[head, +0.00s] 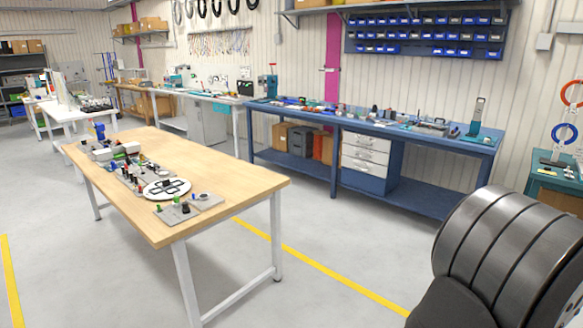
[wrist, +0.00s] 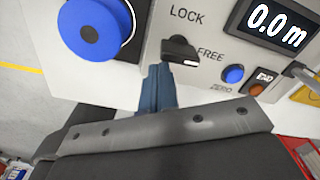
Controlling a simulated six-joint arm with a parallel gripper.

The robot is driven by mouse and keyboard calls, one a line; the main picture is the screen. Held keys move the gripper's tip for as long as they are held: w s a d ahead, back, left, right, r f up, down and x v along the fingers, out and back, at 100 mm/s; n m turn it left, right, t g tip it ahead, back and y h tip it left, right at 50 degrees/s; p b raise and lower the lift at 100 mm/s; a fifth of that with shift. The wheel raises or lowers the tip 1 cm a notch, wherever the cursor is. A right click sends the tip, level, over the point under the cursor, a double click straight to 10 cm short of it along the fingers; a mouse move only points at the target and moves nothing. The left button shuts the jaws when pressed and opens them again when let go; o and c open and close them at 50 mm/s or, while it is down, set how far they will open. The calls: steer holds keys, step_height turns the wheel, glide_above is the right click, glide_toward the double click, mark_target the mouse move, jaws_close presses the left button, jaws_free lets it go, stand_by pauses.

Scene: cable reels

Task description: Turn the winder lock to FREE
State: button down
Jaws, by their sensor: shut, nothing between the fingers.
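In the wrist view, the winder lock is a black knob (wrist: 180,48) on a light grey panel. LOCK is printed above it and FREE to its right. A white mark shows at the knob's lower right end, close to the word FREE, so the knob points to the FREE side rather than up to LOCK. My gripper (wrist: 158,76) is shut and empty. Its blue-grey fingers end just below and left of the knob; I cannot tell whether they touch it. The head view shows neither the knob nor my gripper clearly.
In the wrist view, a blue round hub (wrist: 92,28) is left of the knob. A display (wrist: 272,22) reading 0.0 m, a blue ZERO button (wrist: 234,75) and a red-brown END button (wrist: 257,89) are to the right. In the head view, a wooden table (head: 235,185) holds several devices.

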steer(key=shift+s, duration=0.1)
steer(key=shift+s+d, duration=0.1)
steer(key=shift+s, duration=0.1)
step_height(320, 180, up, 7)
stand_by(0.5)
